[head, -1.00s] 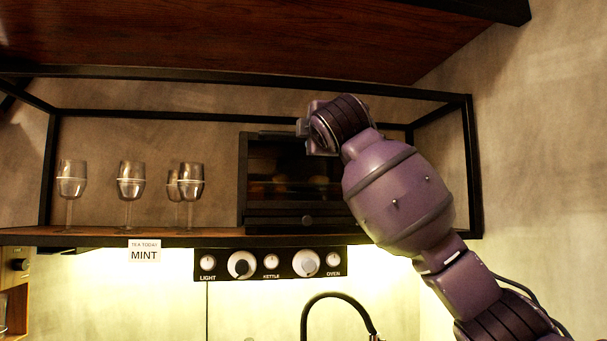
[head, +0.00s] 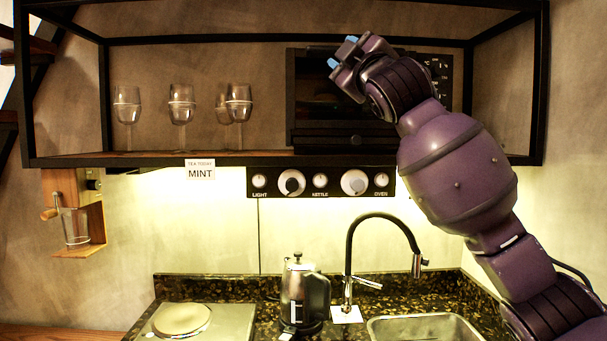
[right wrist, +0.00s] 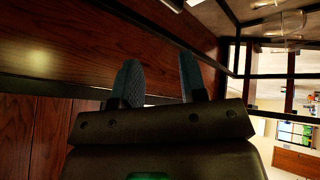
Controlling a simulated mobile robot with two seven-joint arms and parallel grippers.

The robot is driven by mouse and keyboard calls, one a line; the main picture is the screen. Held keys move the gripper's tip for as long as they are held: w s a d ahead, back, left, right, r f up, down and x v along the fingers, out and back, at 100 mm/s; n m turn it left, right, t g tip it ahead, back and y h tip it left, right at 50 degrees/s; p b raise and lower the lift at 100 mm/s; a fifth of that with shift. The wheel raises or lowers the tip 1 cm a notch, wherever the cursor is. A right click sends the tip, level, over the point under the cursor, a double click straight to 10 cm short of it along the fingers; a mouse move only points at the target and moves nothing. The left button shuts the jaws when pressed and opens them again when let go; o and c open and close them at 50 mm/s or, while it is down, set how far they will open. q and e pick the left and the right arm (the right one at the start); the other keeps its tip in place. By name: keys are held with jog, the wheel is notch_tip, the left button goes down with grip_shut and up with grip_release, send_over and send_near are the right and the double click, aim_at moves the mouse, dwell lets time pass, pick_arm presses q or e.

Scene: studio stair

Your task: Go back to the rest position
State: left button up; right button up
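My right gripper (head: 342,52) is raised in front of the black oven (head: 320,140) on the shelf, its blue fingertips pointing up and left. In the right wrist view its two fingers (right wrist: 158,82) stand apart with nothing between them, below dark wood panels. The purple right arm covers part of the oven and the shelf's right side. My left gripper is not in the head view.
The black-framed shelf (head: 250,159) holds several wine glasses (head: 180,103). Below are a knob panel (head: 320,182), a kettle (head: 298,292), a black tap (head: 350,250), a sink (head: 425,328) and a hob (head: 182,320). A small wooden box (head: 92,235) hangs at left.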

jog(key=w+d+f+m+g+h, duration=0.1)
jog(key=d+f+m, duration=0.2)
jog(key=f, duration=1.5)
jog(key=d+f+m+g+h, duration=0.1)
jog(key=d+f+m, duration=0.25)
jog(key=f, duration=1.35)
jog(key=s+d+f+m+g+h, duration=0.1)
jog(key=s+d+f, duration=0.15)
jog(key=f, duration=0.45)
jog(key=s+d+f+m+h, duration=0.1)
jog(key=s+d+f+m, duration=0.15)
jog(key=f, duration=0.55)
jog(key=s+d+f+m+g+h, duration=0.1)
jog(key=s+f, duration=0.2)
jog(key=f, duration=0.4)
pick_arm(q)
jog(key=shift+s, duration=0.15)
pick_arm(e)
jog(key=s+d+f+m+g+h, duration=0.2)
jog(key=s+d+f+g, duration=0.1)
jog(key=s+f, duration=1)
jog(key=s+d+f+m+g+h, duration=0.1)
jog(key=s+d+f+m+g, duration=0.1)
jog(key=s+f, duration=1.1)
jog(key=shift+s+d+g+h, duration=0.4)
jog(key=shift+s+d+g, duration=0.4)
jog(key=shift+d, duration=0.4)
jog(key=shift+f, duration=0.1)
